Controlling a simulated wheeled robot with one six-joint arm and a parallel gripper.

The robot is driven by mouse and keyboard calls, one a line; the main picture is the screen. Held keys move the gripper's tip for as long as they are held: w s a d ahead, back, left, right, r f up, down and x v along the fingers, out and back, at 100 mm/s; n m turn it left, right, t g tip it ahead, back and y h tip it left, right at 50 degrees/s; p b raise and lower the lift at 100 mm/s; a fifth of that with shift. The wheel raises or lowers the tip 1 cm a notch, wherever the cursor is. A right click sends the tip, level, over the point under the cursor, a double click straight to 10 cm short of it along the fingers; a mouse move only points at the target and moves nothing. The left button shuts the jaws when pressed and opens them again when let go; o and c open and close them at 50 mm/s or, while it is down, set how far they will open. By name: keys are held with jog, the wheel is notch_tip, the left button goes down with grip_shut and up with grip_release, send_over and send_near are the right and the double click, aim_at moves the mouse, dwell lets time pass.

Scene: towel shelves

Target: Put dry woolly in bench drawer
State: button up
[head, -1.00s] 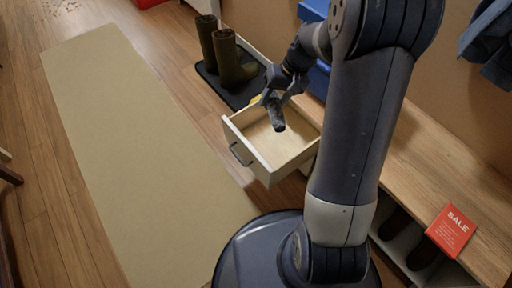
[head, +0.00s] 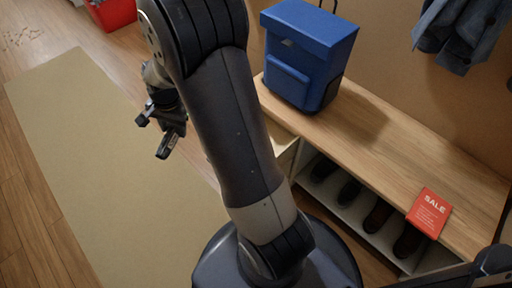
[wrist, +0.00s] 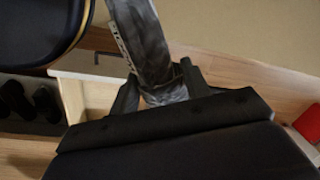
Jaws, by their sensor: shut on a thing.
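In the wrist view the woolly is a long strip between the two dark fingers. In the head view my gripper is left of my arm, above the tan mat, and the woolly is hard to make out there. The bench drawer (head: 286,152) is mostly hidden behind my arm; a pale wooden part shows right of the arm. In the wrist view a pale part of the drawer (wrist: 97,97) shows to the left of the fingers.
The wooden bench (head: 390,150) stands at right, with a blue bag (head: 308,50) and a red sale sign (head: 429,213) on top. Dark shoes (head: 377,214) fill the shelf below. A red bin (head: 112,12) is at the far left. The tan mat (head: 90,150) looks clear.

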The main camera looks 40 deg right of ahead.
jog(key=m, duration=0.3)
jog(key=shift+w+d+f+g+h, duration=0.25)
jog(key=shift+d+f+g+h, duration=0.05)
jog(key=shift+d+f+g, duration=0.1)
jog(key=shift+w+d+f+m+g, duration=0.1)
jog(key=shift+d+m+g, duration=0.05)
jog(key=shift+m, duration=0.4)
jog(key=shift+d+f+m+g, duration=0.1)
jog(key=shift+m+g, duration=0.05)
jog(key=shift+m, duration=0.4)
jog(key=s+d+f+n+t+b, duration=0.1)
jog(key=s+d+f+n+t, duration=0.15)
jog(key=d+n, duration=0.7)
jog(key=s+d+f+n+t, duration=0.1)
jog(key=d+f+n+t, duration=0.3)
jog(key=n, duration=1)
jog(key=s+d+f+n+t+b, duration=0.15)
jog(key=d+f+n+t, duration=0.25)
jog(key=d+n, duration=0.55)
jog(key=f+b, duration=0.1)
jog(key=f, duration=0.2)
jog(key=a+f+n+b, duration=0.1)
jog(key=f, duration=0.2)
jog(key=a+f+n+b, duration=0.1)
jog(key=f, duration=0.2)
jog(key=shift+s+a+f+b, duration=0.15)
jog(key=shift+a+f+b, duration=0.05)
jog(key=shift+f+b, duration=0.1)
